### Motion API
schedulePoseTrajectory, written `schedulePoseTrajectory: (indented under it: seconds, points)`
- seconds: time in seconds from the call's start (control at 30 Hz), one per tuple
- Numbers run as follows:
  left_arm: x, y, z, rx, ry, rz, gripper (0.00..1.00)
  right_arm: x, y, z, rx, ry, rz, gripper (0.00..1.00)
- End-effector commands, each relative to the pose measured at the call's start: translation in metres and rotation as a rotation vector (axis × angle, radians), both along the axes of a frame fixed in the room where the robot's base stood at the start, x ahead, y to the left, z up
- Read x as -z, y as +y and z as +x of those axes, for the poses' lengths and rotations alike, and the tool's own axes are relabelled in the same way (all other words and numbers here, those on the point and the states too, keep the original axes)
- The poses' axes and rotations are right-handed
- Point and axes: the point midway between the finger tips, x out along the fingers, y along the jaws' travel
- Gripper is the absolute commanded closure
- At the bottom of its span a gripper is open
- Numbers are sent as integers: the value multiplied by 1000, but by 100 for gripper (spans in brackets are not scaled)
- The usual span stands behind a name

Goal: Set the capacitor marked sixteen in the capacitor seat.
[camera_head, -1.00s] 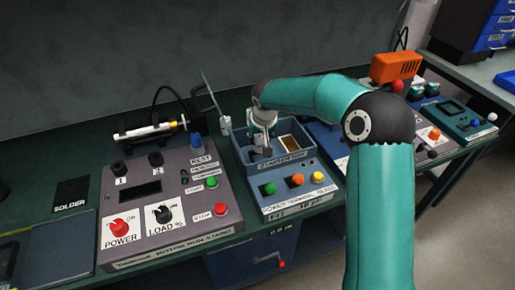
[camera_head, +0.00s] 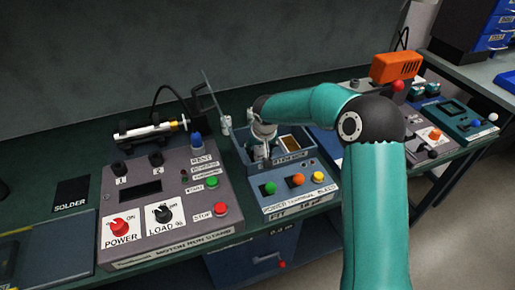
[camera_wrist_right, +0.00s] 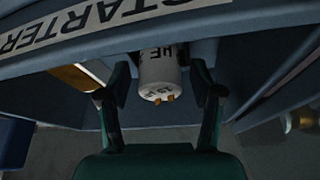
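A white cylindrical capacitor (camera_wrist_right: 160,72) with two small copper terminals shows in the right wrist view. Part of its print is readable as a unit mark; I cannot read a sixteen. My right gripper (camera_wrist_right: 160,82) has one finger on each side of it, with a visible gap on both sides. In the head view, my right gripper (camera_head: 262,150) reaches down into the open blue starter box (camera_head: 288,172). The arm and gripper largely cover the capacitor there, and I cannot make out the capacitor seat. My left gripper is not in view.
The grey motor run stand (camera_head: 165,205) is directly left of the starter box. A thin upright panel (camera_head: 214,95) rises behind the box. An orange unit (camera_head: 396,67) and more consoles (camera_head: 460,118) stand to the right. A dark wall is behind the bench.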

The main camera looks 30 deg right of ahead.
Motion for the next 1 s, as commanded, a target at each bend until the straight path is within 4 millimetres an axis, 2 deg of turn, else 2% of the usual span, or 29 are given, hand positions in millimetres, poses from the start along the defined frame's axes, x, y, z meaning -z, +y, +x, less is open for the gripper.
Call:
schedulePoseTrajectory:
  seconds: [0.2, 0.37, 0.8, 1.0]
  points:
    - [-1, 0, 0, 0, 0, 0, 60, -1, 0, 0, 0, 0, 0, 35]
    - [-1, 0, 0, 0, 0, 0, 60, -10, 2, -2, 0, -2, 0, 35]
    - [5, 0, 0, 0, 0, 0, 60, -86, 15, -31, -2, -4, 0, 35]
    - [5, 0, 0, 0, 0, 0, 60, -108, 19, -39, -1, -2, 0, 35]
